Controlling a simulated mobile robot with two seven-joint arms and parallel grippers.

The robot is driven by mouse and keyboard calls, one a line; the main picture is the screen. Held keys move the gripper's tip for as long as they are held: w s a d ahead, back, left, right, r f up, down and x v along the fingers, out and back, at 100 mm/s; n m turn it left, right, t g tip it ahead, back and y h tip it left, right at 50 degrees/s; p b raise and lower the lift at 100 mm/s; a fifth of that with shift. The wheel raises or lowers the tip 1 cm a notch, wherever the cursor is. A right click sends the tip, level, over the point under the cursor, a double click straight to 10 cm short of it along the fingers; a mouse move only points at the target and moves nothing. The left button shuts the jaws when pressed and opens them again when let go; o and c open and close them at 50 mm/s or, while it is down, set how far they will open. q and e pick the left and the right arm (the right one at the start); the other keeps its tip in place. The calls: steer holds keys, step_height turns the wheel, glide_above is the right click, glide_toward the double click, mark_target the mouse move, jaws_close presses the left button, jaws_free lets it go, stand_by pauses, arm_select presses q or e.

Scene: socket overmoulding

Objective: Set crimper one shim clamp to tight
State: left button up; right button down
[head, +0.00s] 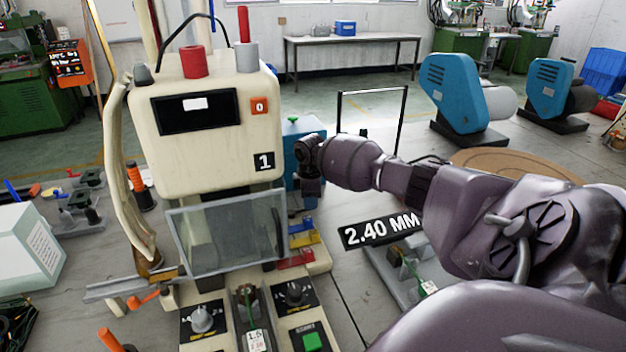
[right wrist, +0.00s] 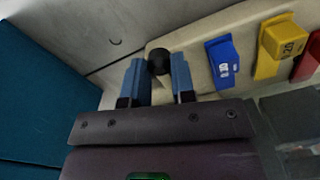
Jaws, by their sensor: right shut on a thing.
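Crimper one (head: 205,130) is the cream machine marked 1 in the head view, with a clear guard (head: 228,235) over its front. My right gripper (head: 311,200) is at its right side, above the coloured tabs. In the right wrist view my right gripper (right wrist: 158,75) has its two blue fingers on either side of a round black knob (right wrist: 158,60) on the cream plate, and it is shut on it. The head view does not show this knob clearly. I cannot read a tight or loose mark on it. My left gripper is in neither view.
Blue (head: 301,226), yellow (head: 304,240) and red (head: 296,259) tabs sit right of the guard, close to my right gripper. A teal box (head: 291,135) stands behind. A 2.40 MM sign (head: 381,229) and a grey fixture (head: 400,270) lie below my right arm.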

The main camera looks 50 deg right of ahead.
steer(key=shift+a, duration=0.1)
steer(key=shift+s+m, duration=0.1)
steer(key=shift+m, duration=0.2)
steer(key=c, duration=0.9)
jaws_free()
steer(key=shift+c, duration=0.2)
steer(key=shift+r, duration=0.3)
step_height(320, 180, up, 10)
steer(key=p, duration=0.2)
steer(key=shift+r, duration=0.1)
